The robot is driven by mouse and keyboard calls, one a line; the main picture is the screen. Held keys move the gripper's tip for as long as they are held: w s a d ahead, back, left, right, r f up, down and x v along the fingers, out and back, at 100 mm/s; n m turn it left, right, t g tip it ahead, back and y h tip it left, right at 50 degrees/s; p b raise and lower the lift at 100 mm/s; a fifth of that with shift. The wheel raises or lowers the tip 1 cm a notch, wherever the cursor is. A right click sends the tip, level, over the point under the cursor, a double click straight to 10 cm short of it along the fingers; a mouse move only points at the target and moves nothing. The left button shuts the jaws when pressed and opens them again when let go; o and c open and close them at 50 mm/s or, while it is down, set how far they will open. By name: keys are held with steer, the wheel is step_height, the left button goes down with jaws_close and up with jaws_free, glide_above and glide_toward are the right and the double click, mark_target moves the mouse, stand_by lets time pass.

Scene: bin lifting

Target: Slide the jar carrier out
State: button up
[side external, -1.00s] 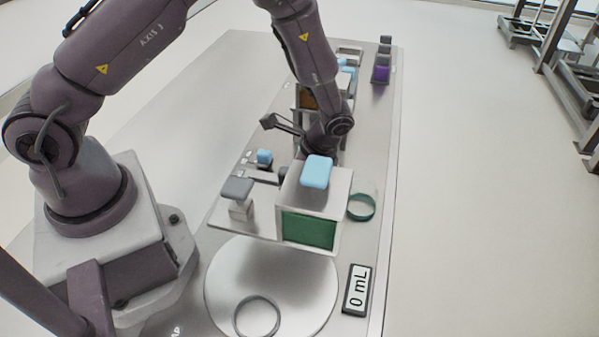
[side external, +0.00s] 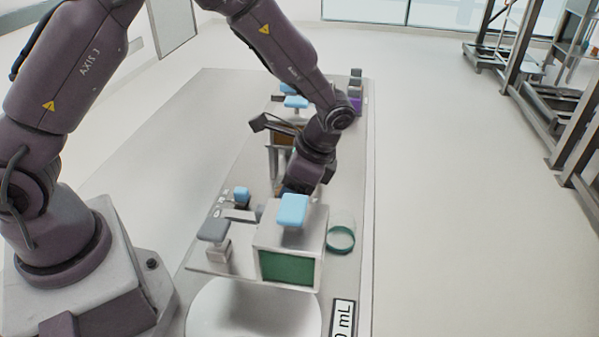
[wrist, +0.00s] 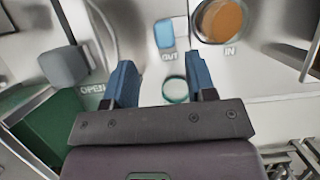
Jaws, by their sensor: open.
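I cannot tell for certain which part is the jar carrier. A white box (side external: 312,235) with a green front panel (side external: 287,268) and a light blue block (side external: 293,210) on top stands on the bench. My gripper (wrist: 162,82) is open and empty in the wrist view, fingers pointing down toward the bench. A green ring (wrist: 175,90) shows between and beyond the fingers; a similar one (side external: 341,239) lies right of the box in the side view. A blue block (wrist: 165,33) sits beside the "OUT" label. In the side view my fingertips are hidden behind the box.
An orange disc (wrist: 219,20) lies by the "IN" label. A grey-topped block (side external: 214,230) and a small blue block (side external: 241,194) stand left of the box. A round plate (side external: 252,311) and a display (side external: 343,320) are in front. More blocks (side external: 355,92) stand at the far end.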

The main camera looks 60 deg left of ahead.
steer(key=v, duration=0.4)
steer(key=s+a+r+n+t+h, duration=0.1)
steer(key=s+r+n+t, duration=0.3)
steer(key=s+r, duration=0.4)
steer(key=s+a+r+n+t+h, duration=0.2)
steer(key=s+a+r+n+t, duration=0.2)
steer(key=s+r, duration=0.5)
step_height(320, 180, up, 2)
steer(key=shift+s+r+n+t, duration=0.1)
steer(key=shift+s+n+t, duration=0.2)
steer(key=shift+n+t, duration=0.15)
stand_by(1.0)
